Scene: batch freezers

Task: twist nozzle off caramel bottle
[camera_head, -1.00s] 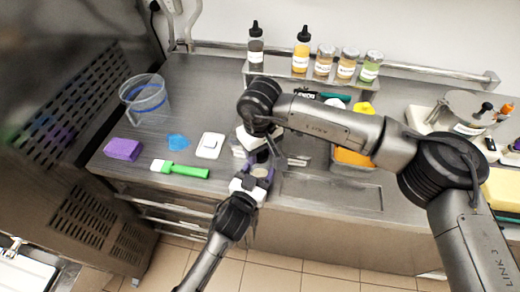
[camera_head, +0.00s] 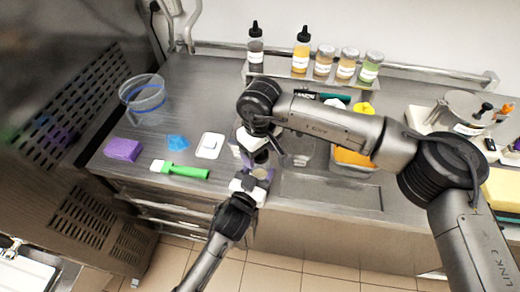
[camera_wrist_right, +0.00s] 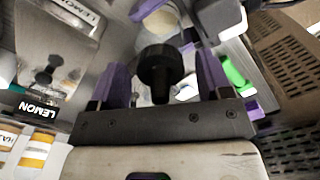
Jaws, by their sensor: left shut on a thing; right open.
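My left gripper (camera_head: 258,174) comes up from the front edge of the counter, shut on what looks like the caramel bottle, mostly hidden by the fingers. A pale beige round surface (camera_head: 260,172) shows there, and a beige disc (camera_wrist_right: 160,20) also shows in the right wrist view. My right gripper (camera_head: 256,150) is just above it, pointing down. In the right wrist view its purple fingers (camera_wrist_right: 160,82) are open on both sides of a black nozzle (camera_wrist_right: 158,66), with gaps visible. I cannot tell whether the nozzle still touches the bottle.
A rear shelf holds two black-tipped bottles (camera_head: 301,52) and several jars (camera_head: 347,65). A clear jug (camera_head: 143,98), purple block (camera_head: 122,149), green-handled brush (camera_head: 180,170) and white scale-like item (camera_head: 210,145) lie left.

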